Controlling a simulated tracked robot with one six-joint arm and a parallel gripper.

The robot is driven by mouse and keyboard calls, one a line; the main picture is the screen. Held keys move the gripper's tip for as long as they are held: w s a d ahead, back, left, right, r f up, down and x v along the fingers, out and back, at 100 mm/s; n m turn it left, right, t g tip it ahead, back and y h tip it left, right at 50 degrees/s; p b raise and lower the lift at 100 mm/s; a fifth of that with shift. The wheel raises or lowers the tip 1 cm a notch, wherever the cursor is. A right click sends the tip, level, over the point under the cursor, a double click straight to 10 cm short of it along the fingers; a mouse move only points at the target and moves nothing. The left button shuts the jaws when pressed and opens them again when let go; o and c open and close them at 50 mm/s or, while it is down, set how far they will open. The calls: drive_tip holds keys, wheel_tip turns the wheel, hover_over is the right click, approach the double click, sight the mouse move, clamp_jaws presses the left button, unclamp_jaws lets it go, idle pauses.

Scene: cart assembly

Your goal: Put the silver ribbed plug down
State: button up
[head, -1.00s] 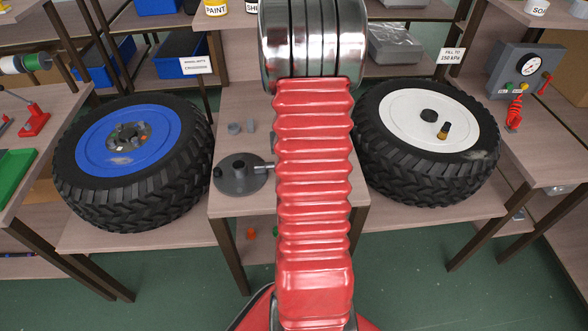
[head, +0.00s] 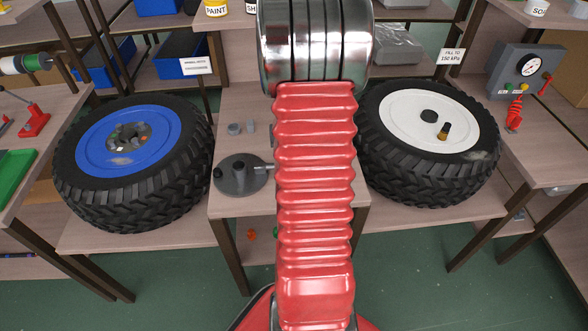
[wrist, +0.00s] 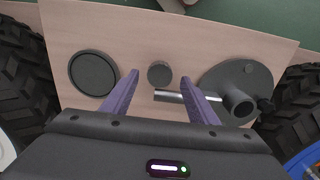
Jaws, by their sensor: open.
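My gripper (wrist: 160,78) is open in the wrist view, its two purple fingers spread apart. A small round grey piece (wrist: 159,74) stands on the table between the fingertips, with gaps on both sides. It may be the silver ribbed plug; ribs cannot be made out. In the head view my red arm hides this spot and the gripper's fingers. A round grey base (head: 240,176) with a post and silver side rod stands on the table. In the wrist view that base (wrist: 224,80) is right of the fingers.
A dark round disc (wrist: 94,73) lies left of the fingers. A blue-rimmed wheel (head: 133,165) and a white-rimmed wheel (head: 426,140) flank the small table (head: 228,204).

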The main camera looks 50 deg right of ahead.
wheel_tip(320, 180, up, 9)
drive_tip(key=shift+r, duration=0.15)
idle(0.9)
drive_tip(key=w+a+r+n+t, duration=0.1)
drive_tip(key=a+r+n, duration=0.15)
drive_tip(key=a, duration=0.45)
drive_tip(key=w+a+r+n+t+h, duration=0.1)
drive_tip(key=w+a+r, duration=0.1)
drive_tip(key=a+r, duration=0.3)
drive_tip(key=w+a+r+n, duration=0.1)
drive_tip(key=a+r, duration=0.1)
drive_tip(key=a, duration=0.6)
drive_tip(key=s+a+r+n+t, duration=0.1)
drive_tip(key=s+a+n, duration=0.1)
drive_tip(key=a, duration=0.7)
drive_tip(key=s+a+r+n+t+y, duration=0.1)
drive_tip(key=s+a+r+n+t, duration=0.1)
drive_tip(key=a, duration=0.7)
drive_tip(key=s+n, duration=0.1)
drive_tip(key=s, duration=0.1)
drive_tip(key=shift+s+r+t, duration=0.3)
drive_tip(key=shift+s, duration=0.05)
